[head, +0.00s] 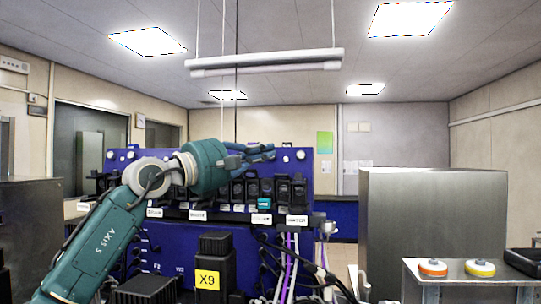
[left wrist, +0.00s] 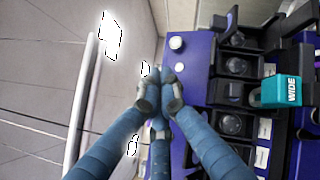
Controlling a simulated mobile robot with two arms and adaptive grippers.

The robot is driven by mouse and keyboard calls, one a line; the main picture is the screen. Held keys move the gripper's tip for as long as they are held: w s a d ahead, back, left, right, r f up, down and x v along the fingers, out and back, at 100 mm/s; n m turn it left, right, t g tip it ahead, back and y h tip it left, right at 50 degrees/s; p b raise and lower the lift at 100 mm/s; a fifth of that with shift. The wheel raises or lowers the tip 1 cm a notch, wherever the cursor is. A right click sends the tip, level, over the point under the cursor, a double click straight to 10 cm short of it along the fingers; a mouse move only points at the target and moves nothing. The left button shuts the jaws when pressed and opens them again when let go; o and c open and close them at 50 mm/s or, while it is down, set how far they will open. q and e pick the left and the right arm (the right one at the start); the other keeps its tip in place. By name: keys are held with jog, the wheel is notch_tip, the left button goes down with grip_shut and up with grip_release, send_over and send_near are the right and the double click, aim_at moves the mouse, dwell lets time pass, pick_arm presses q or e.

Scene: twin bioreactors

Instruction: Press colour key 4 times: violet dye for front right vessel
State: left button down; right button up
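My left gripper (head: 262,152) reaches in from the left in the head view, in front of the upper part of a blue panel (head: 222,160), its fingers pointing right. In the left wrist view its blue fingers (left wrist: 157,88) come together at the tips, with nothing seen between them. White round knobs sit on the blue panel, one of them (left wrist: 176,43) just beyond the fingertips; another (head: 300,155) shows in the head view. I cannot tell which part is the colour key, and I cannot make out the front right vessel or violet dye. My right gripper is not in view.
A teal block marked WIDE (left wrist: 284,90) sits among black fittings on the panel; it also shows in the head view (head: 264,203). Cables hang below. A black unit with a yellow X9 label (head: 207,280) stands in front. Orange (head: 433,267) and yellow (head: 480,267) buttons sit at right.

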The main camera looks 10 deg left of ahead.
pick_arm(q)
jog(key=shift+w+f+p, duration=0.2)
jog(key=shift+w+p, duration=0.45)
jog(key=shift+w, duration=0.15)
jog(key=shift+w+f+p, duration=0.15)
jog(key=shift+w+p, duration=0.45)
jog(key=shift+w, duration=0.15)
jog(key=shift+s, duration=0.1)
jog(key=shift+s+r+b, duration=0.1)
jog(key=shift+s+b, duration=0.9)
jog(key=shift+s+r, duration=0.3)
jog(key=shift+s, duration=0.3)
jog(key=shift+w, duration=0.15)
jog(key=shift+w+f+p, duration=0.15)
jog(key=shift+w+p, duration=0.3)
jog(key=shift+w, duration=0.2)
